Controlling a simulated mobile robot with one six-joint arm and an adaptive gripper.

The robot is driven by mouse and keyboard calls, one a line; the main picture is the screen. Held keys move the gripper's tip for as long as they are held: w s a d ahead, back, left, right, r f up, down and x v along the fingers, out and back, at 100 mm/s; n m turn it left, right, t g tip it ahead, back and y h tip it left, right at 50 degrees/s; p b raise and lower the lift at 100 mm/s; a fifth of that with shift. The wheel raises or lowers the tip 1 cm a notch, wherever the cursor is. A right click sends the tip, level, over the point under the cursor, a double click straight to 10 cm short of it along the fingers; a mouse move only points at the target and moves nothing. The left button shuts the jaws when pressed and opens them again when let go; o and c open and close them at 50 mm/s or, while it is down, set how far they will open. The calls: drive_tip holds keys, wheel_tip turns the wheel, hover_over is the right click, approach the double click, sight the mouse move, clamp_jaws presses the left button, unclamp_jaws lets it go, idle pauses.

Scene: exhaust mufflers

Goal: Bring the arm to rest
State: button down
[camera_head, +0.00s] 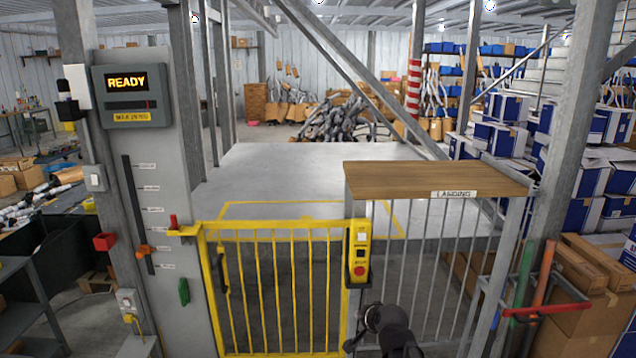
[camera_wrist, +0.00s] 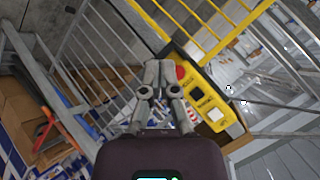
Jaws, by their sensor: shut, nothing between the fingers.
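My gripper (camera_wrist: 158,70) is in the middle of the wrist view, its two grey fingers closed together with nothing between them. The dark end of my arm shows at the bottom of the head view, in front of the grey railing and right of the yellow gate (camera_head: 280,348). The yellow control box (camera_head: 358,252) with its red button hangs on the post above my arm. In the wrist view the control box (camera_wrist: 196,84) lies just beyond and right of the fingertips. I cannot tell whether they touch it.
A display (camera_head: 132,97) reading READY is on the left column. A wooden shelf (camera_head: 435,180) marked LANDING tops the railing. Boxes (camera_head: 600,250) fill the right side. The platform (camera_head: 300,170) behind the gate is bare.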

drive_tip(key=s+d+f+n+g+h, duration=0.1)
drive_tip(key=s+d+f+n+g, duration=0.1)
drive_tip(key=s, duration=0.3)
drive_tip(key=s+d+f+n+g+h, duration=0.1)
drive_tip(key=s+f+n+g, duration=0.1)
drive_tip(key=s+g, duration=0.2)
drive_tip(key=s+d+f+n+g+h, duration=0.1)
drive_tip(key=s+d+f+n+g, duration=0.1)
drive_tip(key=s, duration=0.5)
drive_tip(key=shift+s+d+f+n+g, duration=0.3)
drive_tip(key=shift+f+n+g, duration=0.25)
drive_tip(key=shift+g, duration=0.35)
idle(1.1)
